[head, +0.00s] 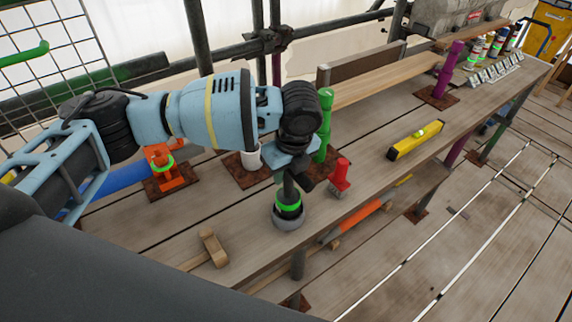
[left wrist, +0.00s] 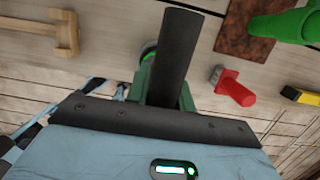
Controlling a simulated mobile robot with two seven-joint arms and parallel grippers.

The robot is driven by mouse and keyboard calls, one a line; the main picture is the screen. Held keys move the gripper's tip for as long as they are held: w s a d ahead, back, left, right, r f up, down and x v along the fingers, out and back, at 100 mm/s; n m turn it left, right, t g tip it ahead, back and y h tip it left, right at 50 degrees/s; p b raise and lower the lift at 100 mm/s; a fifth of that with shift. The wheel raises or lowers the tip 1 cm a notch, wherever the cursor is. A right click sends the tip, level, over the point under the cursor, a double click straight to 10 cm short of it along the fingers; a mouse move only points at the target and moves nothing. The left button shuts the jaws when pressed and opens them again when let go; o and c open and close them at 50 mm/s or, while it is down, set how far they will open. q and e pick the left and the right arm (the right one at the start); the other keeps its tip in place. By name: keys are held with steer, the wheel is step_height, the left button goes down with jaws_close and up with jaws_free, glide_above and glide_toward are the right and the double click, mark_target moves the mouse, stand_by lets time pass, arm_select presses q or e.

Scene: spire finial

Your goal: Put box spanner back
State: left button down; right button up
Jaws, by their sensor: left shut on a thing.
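My left gripper (head: 291,172) points down over the workbench and is shut on a dark upright tube, which I take to be the box spanner (head: 290,190). In the left wrist view the dark tube (left wrist: 176,55) stands out from between the jaws. Its lower end meets a round grey base (head: 289,220) with a bright green band on the bench. I cannot tell whether the tube is inside the base or only above it. A green ring also shows partly behind the tube in the left wrist view. My right gripper is not in view.
A red piece (head: 340,178) and a green post (head: 324,125) stand close right of the gripper. A wooden mallet (head: 213,248) lies front left. An orange jack (head: 162,165), a white cup (head: 251,157) and a yellow level (head: 415,140) are also on the bench. Its front edge is near.

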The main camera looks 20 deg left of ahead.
arm_select(q)
steer(key=shift+f, duration=1.3)
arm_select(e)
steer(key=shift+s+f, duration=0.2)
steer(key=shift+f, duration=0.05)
arm_select(q)
steer(key=shift+f, duration=0.1)
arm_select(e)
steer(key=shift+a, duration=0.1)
arm_select(q)
steer(key=c, duration=0.5)
jaws_free()
